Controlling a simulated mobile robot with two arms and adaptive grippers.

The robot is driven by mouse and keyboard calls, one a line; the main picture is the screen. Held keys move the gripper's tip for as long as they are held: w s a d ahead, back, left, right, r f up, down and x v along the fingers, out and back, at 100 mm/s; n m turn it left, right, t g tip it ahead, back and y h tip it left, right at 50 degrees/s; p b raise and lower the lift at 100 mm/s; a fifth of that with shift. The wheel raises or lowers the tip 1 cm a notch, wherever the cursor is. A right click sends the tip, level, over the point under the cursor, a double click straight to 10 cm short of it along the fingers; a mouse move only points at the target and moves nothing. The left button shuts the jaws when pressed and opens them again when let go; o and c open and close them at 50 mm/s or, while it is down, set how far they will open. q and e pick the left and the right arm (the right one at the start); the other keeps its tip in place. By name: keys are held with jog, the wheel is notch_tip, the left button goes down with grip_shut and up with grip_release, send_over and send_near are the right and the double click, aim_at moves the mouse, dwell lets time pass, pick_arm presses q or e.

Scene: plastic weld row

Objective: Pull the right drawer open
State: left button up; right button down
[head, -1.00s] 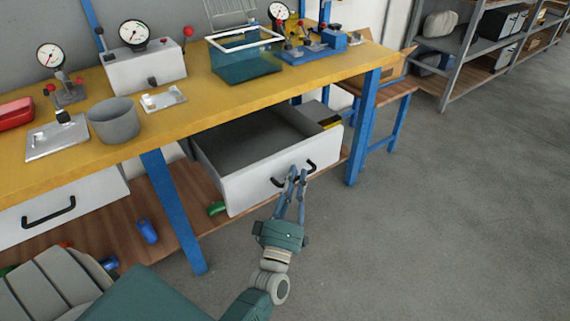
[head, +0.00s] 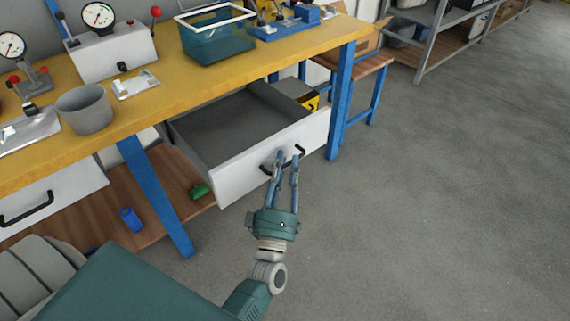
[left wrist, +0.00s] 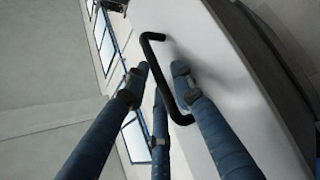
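The right drawer (head: 228,182) is pulled out from under the workbench, and its grey inside shows in the head view. Its white front also shows in the left wrist view (left wrist: 215,65). The black bar handle (head: 300,151) is on that front. My left gripper (head: 287,155) is at the handle, with its fingers spread apart. My right gripper is not in view.
The closed left drawer (head: 70,187) is under the yellow benchtop (head: 150,112). A blue bench leg (head: 158,197) stands left of the open drawer. A green item (head: 199,191) and a blue item (head: 131,219) lie on the lower shelf. The floor (head: 430,220) at right is clear.

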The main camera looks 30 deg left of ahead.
pick_arm(q)
jog(key=v, duration=1.2)
